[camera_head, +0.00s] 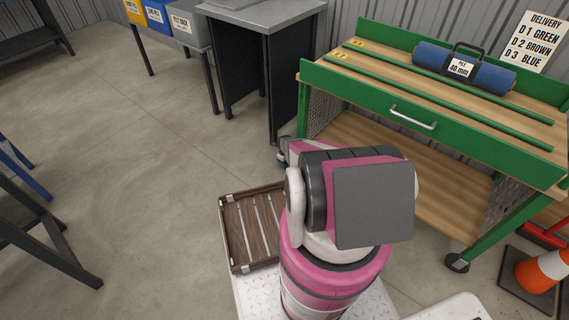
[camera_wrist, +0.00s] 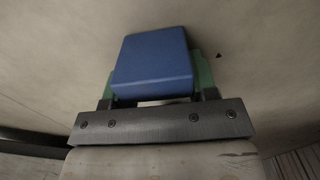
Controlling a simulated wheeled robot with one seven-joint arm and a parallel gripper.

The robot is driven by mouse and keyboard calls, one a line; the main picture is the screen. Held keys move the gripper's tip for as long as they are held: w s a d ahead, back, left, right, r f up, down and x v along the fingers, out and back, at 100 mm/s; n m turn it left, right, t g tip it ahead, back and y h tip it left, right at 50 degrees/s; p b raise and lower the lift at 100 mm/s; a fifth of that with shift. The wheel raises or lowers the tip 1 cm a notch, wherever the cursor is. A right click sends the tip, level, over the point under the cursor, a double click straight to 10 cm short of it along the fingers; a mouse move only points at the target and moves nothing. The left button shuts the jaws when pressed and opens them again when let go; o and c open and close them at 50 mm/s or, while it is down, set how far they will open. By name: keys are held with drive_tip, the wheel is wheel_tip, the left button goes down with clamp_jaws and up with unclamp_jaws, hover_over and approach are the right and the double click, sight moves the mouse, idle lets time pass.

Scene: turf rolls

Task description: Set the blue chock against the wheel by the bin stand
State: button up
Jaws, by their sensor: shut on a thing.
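The blue chock (camera_wrist: 152,68) is between the two green-padded fingers of my gripper (camera_wrist: 155,78) in the wrist view, with bare concrete floor around it. In the head view my pink arm hides most of the gripper, and the chock does not show. The green bench (camera_head: 395,92) stands on the right. One dark wheel (camera_head: 457,263) shows under its front right leg, away from the bin stand. The bin stand (camera_head: 208,65) is at the upper left of the bench. The bench's wheel on that side is hidden or cannot be made out behind my arm.
A grey cabinet (camera_head: 258,60) stands between the bin stand and the bench. A blue felt roll (camera_head: 490,78) lies on the bench top. A slatted wooden tray (camera_head: 235,240) is beside my arm. An orange cone (camera_head: 540,272) stands at right. Open floor lies to the left.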

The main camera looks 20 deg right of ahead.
drive_tip(key=o, duration=1.2)
drive_tip(key=shift+f, duration=0.1)
drive_tip(key=shift+c, duration=0.2)
drive_tip(key=s+a+r+n, duration=0.2)
drive_tip(key=r, duration=0.7)
drive_tip(key=s+a+r+n, duration=0.1)
drive_tip(key=s+r+n, duration=0.15)
drive_tip(key=r, duration=0.55)
drive_tip(key=s+a+r+n, duration=0.2)
drive_tip(key=r+n, duration=0.1)
drive_tip(key=r, duration=0.6)
drive_tip(key=s+a+r+n, duration=0.3)
drive_tip(key=s+r+n, duration=0.4)
drive_tip(key=r, duration=0.2)
drive_tip(key=s+a+r+n, duration=0.4)
drive_tip(key=s+r+n, duration=0.3)
drive_tip(key=r, duration=0.3)
drive_tip(key=s+a+r+n, duration=0.3)
drive_tip(key=s+r+n, duration=0.4)
drive_tip(key=s+r, duration=0.1)
drive_tip(key=shift+s+a+r+n, duration=0.15)
drive_tip(key=shift+a+r+n, duration=0.15)
drive_tip(key=shift+r, duration=0.6)
